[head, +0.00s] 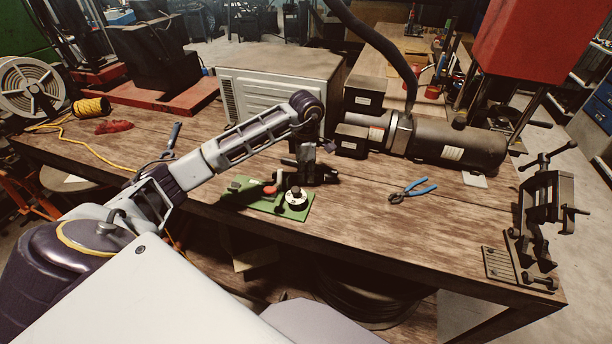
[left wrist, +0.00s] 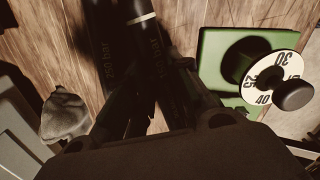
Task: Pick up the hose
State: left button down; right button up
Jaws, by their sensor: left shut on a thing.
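My left gripper (head: 311,172) is low over the workbench, just behind the green plate, in the head view. It is shut on the black hose (left wrist: 115,45), which carries a "250 bar" print and a pale band in the left wrist view. The hose lies between and in front of the dark fingers (left wrist: 160,108) there; its lower part is hidden or lost in shadow. In the head view the hose is hard to tell from the dark gripper. I cannot tell whether it still touches the bench. My right gripper is not in view.
A green plate (head: 262,207) with a numbered dial (head: 297,198) and a red knob (head: 270,189) stands close in front of the gripper. Blue-handled pliers (head: 412,190) lie to the right. A dark cylindrical machine (head: 455,147) is behind them, and a vise (head: 540,215) is at the right edge.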

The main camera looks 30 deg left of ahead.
aim_at(306, 174)
pick_arm(q)
notch_tip(306, 174, up, 7)
jog(key=shift+r+b, duration=0.1)
jog(key=shift+b, duration=0.3)
jog(key=shift+r, duration=0.75)
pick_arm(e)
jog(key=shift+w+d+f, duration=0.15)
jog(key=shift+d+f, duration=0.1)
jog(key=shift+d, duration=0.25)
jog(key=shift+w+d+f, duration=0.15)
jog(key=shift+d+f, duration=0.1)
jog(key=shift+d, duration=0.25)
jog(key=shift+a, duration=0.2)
pick_arm(q)
jog(key=shift+r, duration=0.1)
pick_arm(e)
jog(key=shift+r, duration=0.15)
